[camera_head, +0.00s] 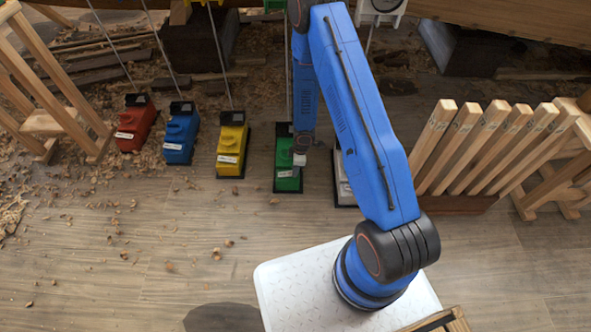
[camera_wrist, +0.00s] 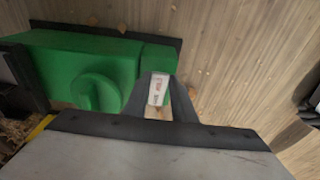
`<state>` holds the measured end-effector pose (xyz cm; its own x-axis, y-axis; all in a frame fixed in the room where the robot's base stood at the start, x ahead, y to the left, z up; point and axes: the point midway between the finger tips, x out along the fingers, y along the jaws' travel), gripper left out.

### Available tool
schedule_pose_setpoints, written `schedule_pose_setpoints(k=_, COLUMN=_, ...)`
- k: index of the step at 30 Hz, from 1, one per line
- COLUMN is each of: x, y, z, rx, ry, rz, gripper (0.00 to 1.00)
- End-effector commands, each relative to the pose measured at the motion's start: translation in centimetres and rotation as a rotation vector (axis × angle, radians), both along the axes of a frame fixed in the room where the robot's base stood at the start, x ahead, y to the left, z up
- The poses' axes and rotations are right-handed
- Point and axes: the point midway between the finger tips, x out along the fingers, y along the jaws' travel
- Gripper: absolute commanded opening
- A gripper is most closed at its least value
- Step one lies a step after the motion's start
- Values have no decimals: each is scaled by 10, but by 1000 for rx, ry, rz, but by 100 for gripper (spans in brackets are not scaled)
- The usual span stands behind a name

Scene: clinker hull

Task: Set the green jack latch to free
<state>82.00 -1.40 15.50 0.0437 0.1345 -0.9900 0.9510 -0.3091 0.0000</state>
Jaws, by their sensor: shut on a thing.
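The green jack (camera_head: 285,184) stands on its dark base in the row of jacks, partly behind my arm in the head view. In the wrist view its green body (camera_wrist: 75,62) lies at the upper left, with a round green knob (camera_wrist: 97,92) on it. My gripper (camera_head: 299,163) is down at the jack's near end. In the wrist view my gripper (camera_wrist: 170,95) is shut around a small part at that end, beside a white label (camera_wrist: 158,89) with small print. The latch is mostly hidden by the fingers, and its setting cannot be read.
Red (camera_head: 135,128), blue (camera_head: 180,139) and yellow (camera_head: 231,150) jacks stand to the left. A white jack (camera_head: 345,190) is close on the right, partly behind my arm. A rack of wooden pieces (camera_head: 490,150) stands further right. The near floor at left is open, with scattered shavings.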

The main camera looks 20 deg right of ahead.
Motion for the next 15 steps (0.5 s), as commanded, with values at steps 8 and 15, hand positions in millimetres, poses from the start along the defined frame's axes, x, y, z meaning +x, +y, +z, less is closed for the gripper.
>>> schedule_pose_setpoints(k=8, x=0, y=0, z=0, rx=0, ry=0, rz=0, gripper=31)
schedule_pose_setpoints(k=15, x=0, y=0, z=5, rx=2, ry=-1, rz=1, gripper=31)
